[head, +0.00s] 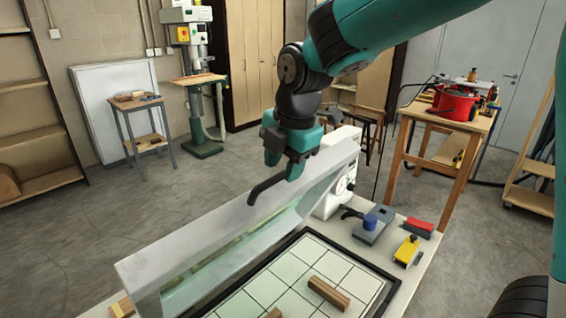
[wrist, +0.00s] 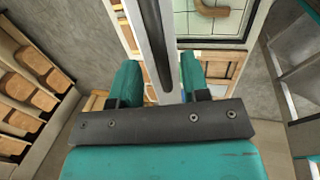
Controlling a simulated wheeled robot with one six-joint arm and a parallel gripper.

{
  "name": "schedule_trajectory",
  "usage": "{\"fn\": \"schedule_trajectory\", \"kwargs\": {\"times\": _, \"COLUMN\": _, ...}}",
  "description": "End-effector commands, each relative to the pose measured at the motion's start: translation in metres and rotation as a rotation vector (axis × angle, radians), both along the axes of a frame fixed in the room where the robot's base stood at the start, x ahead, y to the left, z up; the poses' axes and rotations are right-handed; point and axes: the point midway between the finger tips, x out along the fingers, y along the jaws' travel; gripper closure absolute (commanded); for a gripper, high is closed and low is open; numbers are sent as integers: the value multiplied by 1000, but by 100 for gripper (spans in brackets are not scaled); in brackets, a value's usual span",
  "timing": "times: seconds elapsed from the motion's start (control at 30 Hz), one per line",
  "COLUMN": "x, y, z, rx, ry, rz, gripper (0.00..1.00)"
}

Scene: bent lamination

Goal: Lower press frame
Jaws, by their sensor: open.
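The press frame (head: 205,238) is a long pale grey beam standing raised along the far side of a white gridded bed with a black rim (head: 392,283). A dark curved handle (head: 262,188) sticks out toward the front from near the frame's upper edge. My gripper (head: 284,167) is open above the frame, at the handle's inner end. In the wrist view the dark handle (wrist: 154,50) runs between the two teal fingers (wrist: 160,82), with the pale frame behind it. I cannot tell whether the fingers touch the handle.
Brown wooden pieces (head: 328,293) lie on the bed. A white unit with a gauge (head: 338,192), a grey tool with a blue knob (head: 374,226), a yellow item (head: 407,251) and a red item (head: 418,227) stand at the bench's right end. A side table (head: 452,121) stands behind.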

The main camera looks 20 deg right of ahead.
Motion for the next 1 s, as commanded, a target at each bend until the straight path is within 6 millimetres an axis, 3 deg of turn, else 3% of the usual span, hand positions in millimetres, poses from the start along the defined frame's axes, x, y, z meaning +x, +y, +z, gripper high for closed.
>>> {"fn": "schedule_trajectory", "kwargs": {"times": 0.2, "x": 3, "y": 2, "z": -14, "rx": 0, "ry": 0, "rz": 0, "gripper": 58}}
{"fn": "schedule_trajectory", "kwargs": {"times": 0.47, "x": 3, "y": 2, "z": -15, "rx": 0, "ry": -1, "rz": 0, "gripper": 58}}
{"fn": "schedule_trajectory", "kwargs": {"times": 0.6, "x": 3, "y": 2, "z": -15, "rx": 1, "ry": -1, "rz": -1, "gripper": 90}}
{"fn": "schedule_trajectory", "kwargs": {"times": 0.67, "x": 3, "y": 1, "z": -15, "rx": 1, "ry": -1, "rz": -1, "gripper": 100}}
{"fn": "schedule_trajectory", "kwargs": {"times": 1.0, "x": 3, "y": 7, "z": -20, "rx": 7, "ry": -16, "rz": 11, "gripper": 100}}
